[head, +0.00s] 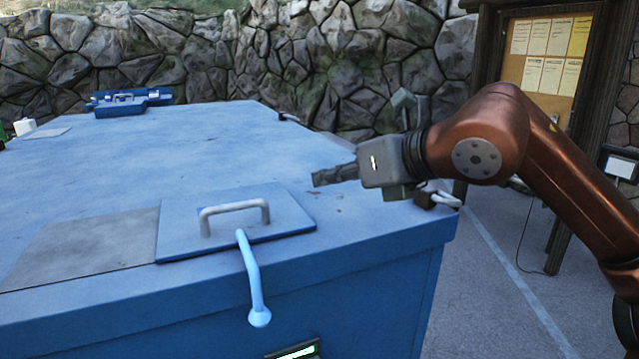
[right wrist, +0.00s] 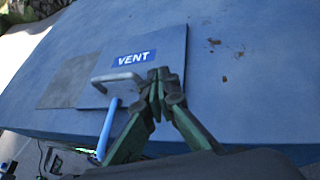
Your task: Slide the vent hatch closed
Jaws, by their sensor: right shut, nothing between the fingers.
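The vent hatch (head: 285,212) is a flat blue plate on top of the blue box, with a grey bar handle (head: 235,208). A grey rectangular patch (head: 85,245) lies directly to its left. In the right wrist view the hatch (right wrist: 172,50) bears a blue "VENT" label (right wrist: 134,58), and its handle (right wrist: 118,84) is left of the fingertips. My right gripper (head: 325,177) is shut and empty, to the right of the handle and seemingly above the box top. Its fingertips also show in the right wrist view (right wrist: 160,80). My left gripper is out of view.
A light-blue lever (head: 253,280) hangs over the box's front edge, close to the hatch handle. A blue case-like object (head: 125,103) sits at the far left of the box top (head: 200,150). The middle of the top is clear. A notice board (head: 550,60) stands behind at right.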

